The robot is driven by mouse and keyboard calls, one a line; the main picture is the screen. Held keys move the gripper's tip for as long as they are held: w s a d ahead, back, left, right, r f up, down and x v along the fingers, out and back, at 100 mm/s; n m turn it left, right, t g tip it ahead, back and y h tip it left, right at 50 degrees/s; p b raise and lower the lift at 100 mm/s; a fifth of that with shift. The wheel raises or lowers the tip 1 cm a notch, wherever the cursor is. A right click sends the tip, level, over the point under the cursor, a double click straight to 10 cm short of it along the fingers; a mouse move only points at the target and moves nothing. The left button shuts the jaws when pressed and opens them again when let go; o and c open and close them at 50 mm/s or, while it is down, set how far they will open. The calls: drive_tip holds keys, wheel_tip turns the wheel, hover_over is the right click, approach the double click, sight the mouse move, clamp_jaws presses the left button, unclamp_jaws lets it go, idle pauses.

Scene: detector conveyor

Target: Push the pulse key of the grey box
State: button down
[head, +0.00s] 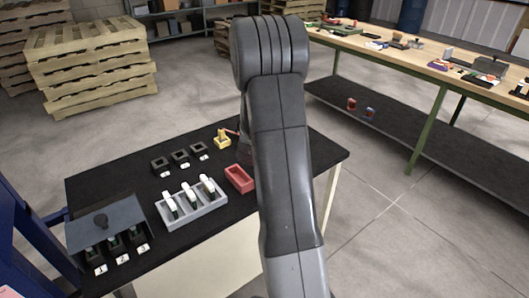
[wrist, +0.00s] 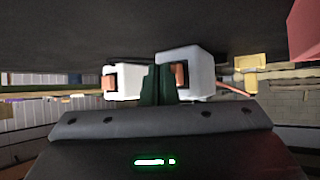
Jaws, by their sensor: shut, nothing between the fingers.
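Two pale boxes show in the wrist view, each with an orange-brown key on its side: a larger light grey box (wrist: 200,72) with its key (wrist: 181,75), and a smaller whitish box (wrist: 130,82) with its key (wrist: 108,83). Which one the task calls grey is hard to tell. My gripper (wrist: 157,82) is shut and empty. Its dark fingertips appear between the two boxes and overlap the larger one's edge near its key; I cannot tell whether they touch. In the head view my arm hides the gripper and both boxes.
A cluttered wooden bench (head: 420,62) stands behind.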

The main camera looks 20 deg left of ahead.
drive_tip(key=shift+w+a+p, duration=0.35)
idle(0.5)
idle(0.3)
drive_tip(key=shift+s+d+f+b, duration=0.1)
drive_tip(key=shift+s+d+b, duration=0.4)
drive_tip(key=shift+b, duration=0.2)
drive_tip(key=shift+s+d, duration=0.25)
drive_tip(key=shift+d, duration=0.05)
drive_tip(key=shift+s+d+b, duration=0.2)
drive_tip(key=shift+d+b, duration=0.1)
drive_tip(key=shift+b, duration=0.3)
drive_tip(key=s+d+b, duration=0.2)
drive_tip(key=shift+d+b, duration=0.25)
drive_tip(key=shift+b, duration=0.05)
drive_tip(key=shift+s+d, duration=0.35)
drive_tip(key=shift+s, duration=0.05)
